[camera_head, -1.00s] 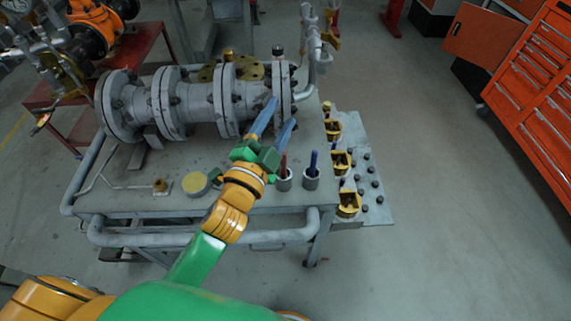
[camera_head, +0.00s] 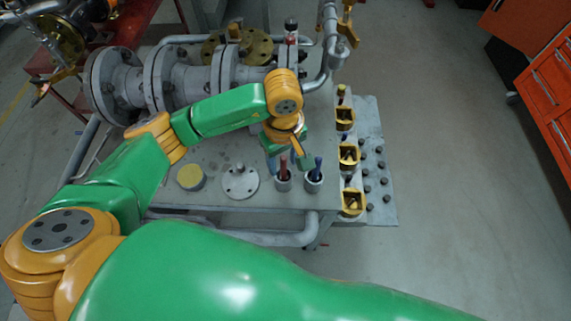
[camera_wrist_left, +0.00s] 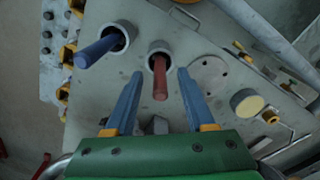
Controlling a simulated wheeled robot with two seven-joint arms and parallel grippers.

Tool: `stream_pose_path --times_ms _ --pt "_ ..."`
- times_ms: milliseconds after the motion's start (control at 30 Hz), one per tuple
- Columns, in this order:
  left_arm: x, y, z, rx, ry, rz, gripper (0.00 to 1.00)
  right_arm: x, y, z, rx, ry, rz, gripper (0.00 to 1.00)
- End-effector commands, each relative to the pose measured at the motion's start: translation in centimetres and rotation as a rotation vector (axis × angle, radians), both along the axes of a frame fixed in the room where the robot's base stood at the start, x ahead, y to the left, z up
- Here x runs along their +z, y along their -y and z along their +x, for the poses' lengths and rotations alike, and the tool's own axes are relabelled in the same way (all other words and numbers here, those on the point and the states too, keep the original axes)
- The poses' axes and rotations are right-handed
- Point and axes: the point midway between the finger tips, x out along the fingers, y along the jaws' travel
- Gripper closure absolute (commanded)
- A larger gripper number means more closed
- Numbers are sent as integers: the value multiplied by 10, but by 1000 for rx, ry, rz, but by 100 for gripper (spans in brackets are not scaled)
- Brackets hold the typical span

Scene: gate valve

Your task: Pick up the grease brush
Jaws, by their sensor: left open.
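Two upright handles stand in grey cups near the front right of the bench: a red handle (camera_head: 283,163) in the left cup (camera_head: 283,185) and a blue handle (camera_head: 317,165) in the right cup (camera_head: 314,187). The brush ends are hidden, so I cannot tell which is the grease brush. My left gripper (camera_head: 284,160) hangs over the red handle, fingers pointing down. In the left wrist view my left gripper (camera_wrist_left: 160,74) is open, with the red handle (camera_wrist_left: 159,80) between its blue fingers, apparently clear of them. The blue handle (camera_wrist_left: 97,51) lies outside the fingers. My right gripper is out of view.
Flanged grey pipework (camera_head: 180,85) lies along the back of the bench. A grey flange disc (camera_head: 240,182) and a yellow-topped round tin (camera_head: 191,178) sit left of the cups. Yellow bins (camera_head: 349,156) line the right side. An orange cabinet (camera_head: 552,85) stands far right.

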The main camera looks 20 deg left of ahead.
Motion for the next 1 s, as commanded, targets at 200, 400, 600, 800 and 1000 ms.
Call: stream_pose_path --times_ms 200,400,600,800,1000 --pt "-31 1 1 0 -3 -2 45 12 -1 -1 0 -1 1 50" --pt "-33 1 2 0 0 -4 45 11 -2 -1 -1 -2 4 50" --pt "-33 2 2 0 -1 -4 100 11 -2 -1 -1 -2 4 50" --pt "-32 2 2 1 -1 -4 100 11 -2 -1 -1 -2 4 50" --pt "-30 2 2 1 0 -4 100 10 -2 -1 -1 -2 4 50"
